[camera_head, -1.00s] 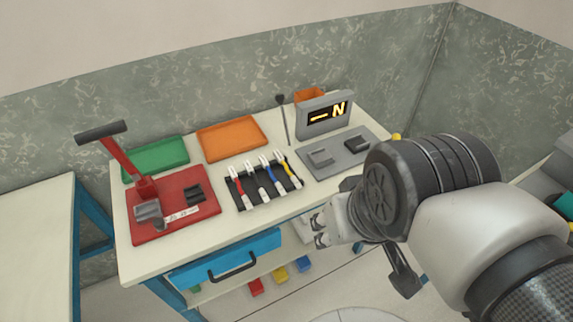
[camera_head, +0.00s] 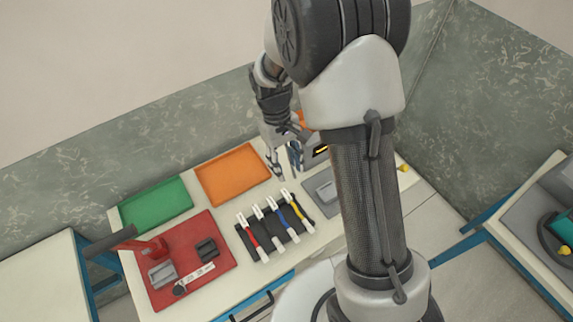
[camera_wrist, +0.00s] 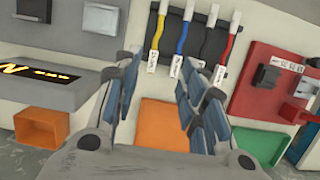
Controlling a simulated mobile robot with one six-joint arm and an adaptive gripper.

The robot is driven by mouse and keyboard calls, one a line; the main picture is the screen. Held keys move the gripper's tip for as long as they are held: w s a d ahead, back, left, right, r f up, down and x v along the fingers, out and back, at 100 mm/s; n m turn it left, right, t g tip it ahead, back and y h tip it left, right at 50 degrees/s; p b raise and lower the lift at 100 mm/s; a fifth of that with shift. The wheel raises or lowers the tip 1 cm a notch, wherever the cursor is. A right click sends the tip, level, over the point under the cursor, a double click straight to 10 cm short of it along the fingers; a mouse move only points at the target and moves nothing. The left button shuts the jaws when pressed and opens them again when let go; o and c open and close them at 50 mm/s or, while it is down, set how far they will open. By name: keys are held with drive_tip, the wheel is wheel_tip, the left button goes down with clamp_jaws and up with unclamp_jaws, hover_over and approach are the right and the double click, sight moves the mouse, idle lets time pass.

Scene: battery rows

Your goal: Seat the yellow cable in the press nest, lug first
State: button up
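The yellow cable (camera_head: 297,206) lies at the right end of a black rack (camera_head: 241,237), with its white ends showing. In the wrist view the yellow cable (camera_wrist: 157,33) is the leftmost of the cables. The red press (camera_head: 154,248) stands on a red base plate (camera_head: 221,229) at the left, with a grey block (camera_head: 162,274) and a dark block (camera_head: 207,250) on it. I cannot tell which block is the nest. My gripper (camera_head: 284,162) is above the back of the table, behind the rack. In the wrist view my gripper (camera_wrist: 162,95) is open and empty.
A green tray (camera_head: 156,204) and an orange tray (camera_head: 232,175) lie at the back. A grey tester (camera_head: 322,186) stands right of the rack, partly hidden by my arm.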

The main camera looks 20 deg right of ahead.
drive_tip(key=b, duration=0.3)
hover_over(297, 209)
drive_tip(key=w+a, duration=0.1)
drive_tip(key=w, duration=0.1)
wheel_tip(297, 209, down, 12)
drive_tip(key=shift+f, duration=0.25)
drive_tip(key=shift+b+x, duration=0.8)
drive_tip(key=shift+x, duration=1.85)
drive_tip(key=shift+s+d+r, duration=0.1)
drive_tip(key=shift+d, duration=0.05)
drive_tip(key=shift+c, duration=0.3)
clamp_jaws()
